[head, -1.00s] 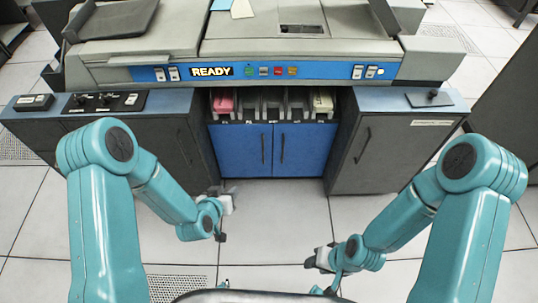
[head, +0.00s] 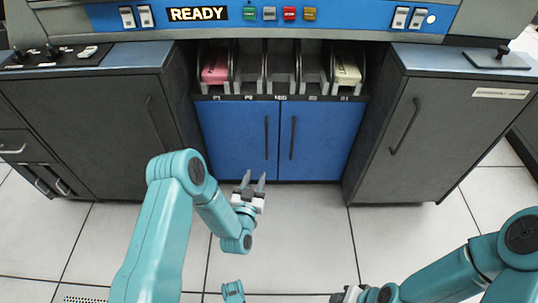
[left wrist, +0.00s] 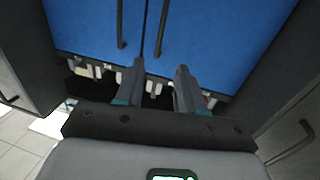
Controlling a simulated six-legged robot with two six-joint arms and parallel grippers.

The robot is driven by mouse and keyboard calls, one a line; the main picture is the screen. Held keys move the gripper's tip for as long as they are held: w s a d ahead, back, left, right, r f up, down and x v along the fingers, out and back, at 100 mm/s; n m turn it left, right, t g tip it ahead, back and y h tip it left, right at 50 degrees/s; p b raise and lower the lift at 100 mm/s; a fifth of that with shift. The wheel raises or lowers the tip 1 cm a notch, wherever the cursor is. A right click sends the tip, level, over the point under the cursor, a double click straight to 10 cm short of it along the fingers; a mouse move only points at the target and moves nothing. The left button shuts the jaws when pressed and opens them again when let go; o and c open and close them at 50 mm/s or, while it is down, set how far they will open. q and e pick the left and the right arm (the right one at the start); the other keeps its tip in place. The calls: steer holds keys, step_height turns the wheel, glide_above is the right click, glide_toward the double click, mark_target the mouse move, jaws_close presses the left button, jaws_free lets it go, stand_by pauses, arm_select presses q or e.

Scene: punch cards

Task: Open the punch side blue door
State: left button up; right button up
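Two blue doors sit side by side under the card bins, both closed: the left blue door (head: 228,140) and the right blue door (head: 325,140). Each has a dark vertical handle near the middle seam, the left handle (head: 267,138) and the right handle (head: 294,138). My left gripper (head: 253,177) is open and empty, low in front of the left door, its fingers towards the doors. In the left wrist view its parted fingers (left wrist: 158,75) show against the blue doors, touching neither handle. My right gripper (head: 345,296) is cut by the bottom edge; its fingers are unclear.
Grey cabinets stand left (head: 90,125) and right (head: 435,130) of the doors. Above are several bins, with pink cards (head: 215,68) at the left end and cream cards (head: 346,70) at the right end. The tiled floor (head: 300,230) before the doors is clear.

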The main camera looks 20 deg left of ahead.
arm_select(q)
steer(key=f, duration=0.1)
steer(key=b, duration=0.6)
glide_toward(266, 140)
steer(key=w, duration=0.7)
steer(key=shift+a, duration=0.25)
steer(key=shift+w+r, duration=0.15)
steer(key=shift+w, duration=0.45)
arm_select(e)
steer(key=w+d+f+t, duration=0.1)
steer(key=w+f, duration=0.3)
steer(key=f, duration=0.3)
steer(key=shift+w+t, duration=0.15)
steer(key=shift+t, duration=0.25)
steer(key=shift+f, duration=0.1)
arm_select(q)
jaws_close()
